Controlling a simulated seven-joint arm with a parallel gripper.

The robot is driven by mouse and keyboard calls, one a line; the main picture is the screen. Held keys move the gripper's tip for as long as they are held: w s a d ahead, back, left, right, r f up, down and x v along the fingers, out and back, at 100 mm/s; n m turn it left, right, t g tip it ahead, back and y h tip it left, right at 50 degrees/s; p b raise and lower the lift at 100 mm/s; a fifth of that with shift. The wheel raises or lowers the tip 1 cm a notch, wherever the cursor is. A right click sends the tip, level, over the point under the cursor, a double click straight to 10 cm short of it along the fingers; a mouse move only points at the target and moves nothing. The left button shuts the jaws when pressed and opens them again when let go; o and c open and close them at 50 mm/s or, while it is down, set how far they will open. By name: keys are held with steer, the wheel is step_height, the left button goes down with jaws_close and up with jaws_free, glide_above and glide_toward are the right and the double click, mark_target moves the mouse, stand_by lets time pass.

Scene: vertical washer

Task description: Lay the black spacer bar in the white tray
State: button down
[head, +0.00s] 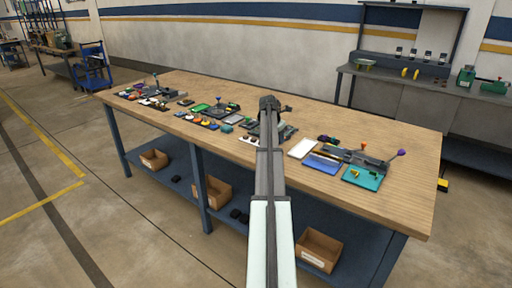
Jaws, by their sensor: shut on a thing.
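My gripper (270,103) is above the middle of the wooden workbench, at the far end of my outstretched arm. It is shut on a small dark piece that looks like the black spacer bar (287,108), which shows just to its right. The piece is too small to make out its shape, and the fingers are largely hidden. The white tray (302,148) looks empty and lies flat on the bench, lower and to the right of my gripper in the head view.
Fixtures and small parts crowd the bench's left half; my arm hides some. The bench's right end (415,190) is clear.

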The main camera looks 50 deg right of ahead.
mark_target(308, 147)
steer(key=s+d+r+n+t, duration=0.1)
steer(key=s+d+r+n, duration=0.1)
steer(key=s+d, duration=0.7)
steer(key=shift+s+d+r, duration=0.2)
steer(key=shift+d, duration=0.8)
steer(key=shift+f, duration=0.15)
steer(key=shift+f, duration=2.95)
steer(key=shift+f, duration=0.4)
steer(key=c, duration=1.2)
jaws_free()
steer(key=shift+o, duration=0.5)
steer(key=shift+s, duration=0.1)
